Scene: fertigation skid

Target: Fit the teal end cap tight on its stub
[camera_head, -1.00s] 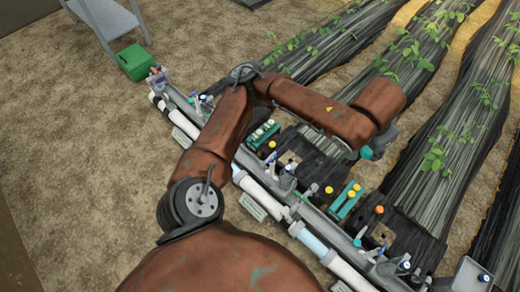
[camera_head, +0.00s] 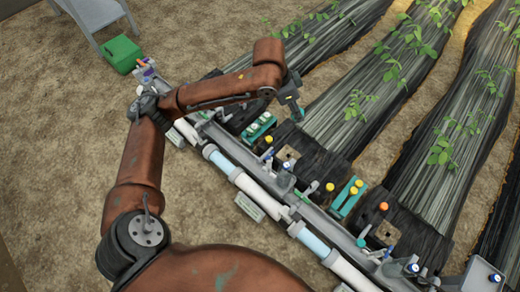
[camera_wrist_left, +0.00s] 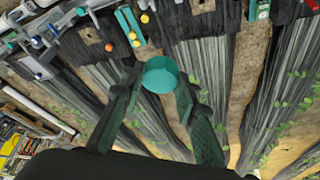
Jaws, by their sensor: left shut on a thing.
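My left gripper (camera_head: 298,112) is at the end of the brown arm in the head view, above the black film at the far side of the rail. In the left wrist view, my left gripper (camera_wrist_left: 160,98) is shut on the teal end cap (camera_wrist_left: 160,76), a short round cup held between the fingertips. The cap is in the air, apart from the fittings below. I cannot make out the cap clearly in the head view, nor tell which fitting is its stub. My right gripper is not in view.
A grey rail (camera_head: 240,152) with a white and blue pipe (camera_head: 313,241), valves and small fittings runs diagonally. Two teal racks stand beside it, one with pale caps (camera_head: 259,127), one with yellow knobs (camera_head: 348,198). A green box (camera_head: 122,55) stands at upper left. Plant rows lie beyond.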

